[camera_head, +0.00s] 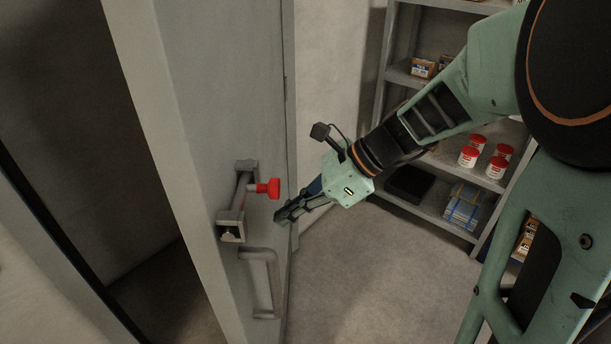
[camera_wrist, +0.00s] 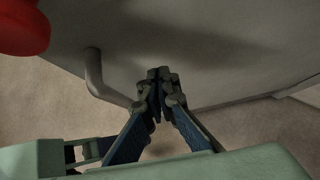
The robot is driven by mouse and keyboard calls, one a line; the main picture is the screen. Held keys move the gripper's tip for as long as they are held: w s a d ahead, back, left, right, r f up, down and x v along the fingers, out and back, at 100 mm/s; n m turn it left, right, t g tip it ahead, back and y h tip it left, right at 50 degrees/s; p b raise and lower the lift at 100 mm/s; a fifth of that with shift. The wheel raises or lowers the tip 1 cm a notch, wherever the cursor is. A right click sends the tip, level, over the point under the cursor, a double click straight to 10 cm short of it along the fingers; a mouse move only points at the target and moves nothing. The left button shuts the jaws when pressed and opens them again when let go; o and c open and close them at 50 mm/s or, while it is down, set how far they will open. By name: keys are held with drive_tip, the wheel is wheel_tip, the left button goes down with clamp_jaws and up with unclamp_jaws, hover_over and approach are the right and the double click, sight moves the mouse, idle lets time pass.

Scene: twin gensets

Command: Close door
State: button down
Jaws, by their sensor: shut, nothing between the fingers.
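The grey door (camera_head: 205,110) stands ajar in the head view, with a dark gap to its left. A latch (camera_head: 238,200) with a red knob (camera_head: 268,188) is mounted on its face, and a grey pull handle (camera_head: 262,283) sits below it. My gripper (camera_head: 281,216) is shut and empty, close to the door face, just right of the latch and above the handle. In the wrist view my gripper (camera_wrist: 158,76) points at the door's surface (camera_wrist: 200,40), with the handle (camera_wrist: 95,75) to its left and the red knob (camera_wrist: 22,22) at upper left. Whether the fingertips touch the door I cannot tell.
A metal shelf (camera_head: 435,217) stands at the right, behind my arm, with red-lidded jars (camera_head: 468,157), small boxes (camera_head: 422,68) and a blue-white stack (camera_head: 462,208). The floor (camera_head: 370,270) between door and shelf is clear. A dark opening (camera_head: 70,130) lies left of the door.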

sight(250, 225)
drive_tip(key=shift+w+a+f+p, duration=0.1)
drive_tip(key=shift+a+f+p, duration=0.05)
drive_tip(key=shift+a, duration=1.05)
drive_tip(key=shift+a+f+p, duration=0.1)
drive_tip(key=shift+a+p, duration=0.05)
drive_tip(key=shift+a, duration=1)
